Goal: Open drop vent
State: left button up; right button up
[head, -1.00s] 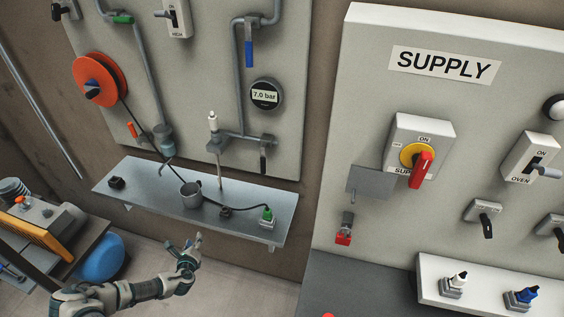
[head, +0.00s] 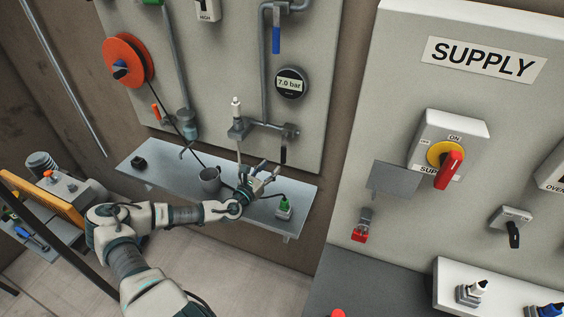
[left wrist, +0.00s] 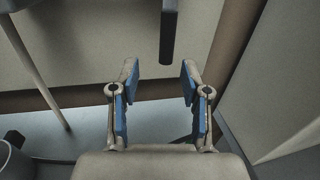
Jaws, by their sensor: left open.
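A black lever handle (head: 283,155) hangs down from the valve (head: 290,131) at the right end of the lower grey pipe. No label shows on it, so I cannot confirm that it is the drop vent. My left gripper (head: 270,170) is open and empty, just below and left of this handle, above the shelf. In the left wrist view a dark hanging handle (left wrist: 168,35) is at top centre, ahead of the two blue-padded fingers (left wrist: 157,80) and apart from them. My right gripper is not in view.
The metal shelf (head: 142,174) under my left gripper carries a grey cup (head: 210,180) and a green-topped connector (head: 284,207). The SUPPLY cabinet (head: 400,75) is at the right.

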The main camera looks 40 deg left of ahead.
aim_at(282, 158)
pick_arm(q)
jog(key=w, duration=0.2)
jog(key=w+p, duration=0.1)
jog(key=w, duration=0.4)
jog(key=shift+w+d+r, duration=0.1)
jog(key=shift+w+r, duration=0.1)
jog(key=shift+r, duration=0.15)
jog(key=shift+w+a+f, duration=0.25)
jog(key=shift+w+a, duration=0.1)
jog(key=shift+a, duration=0.05)
jog(key=shift+d, duration=0.1)
jog(key=shift+d+r, duration=0.1)
jog(key=shift+d, duration=0.15)
grip_shut()
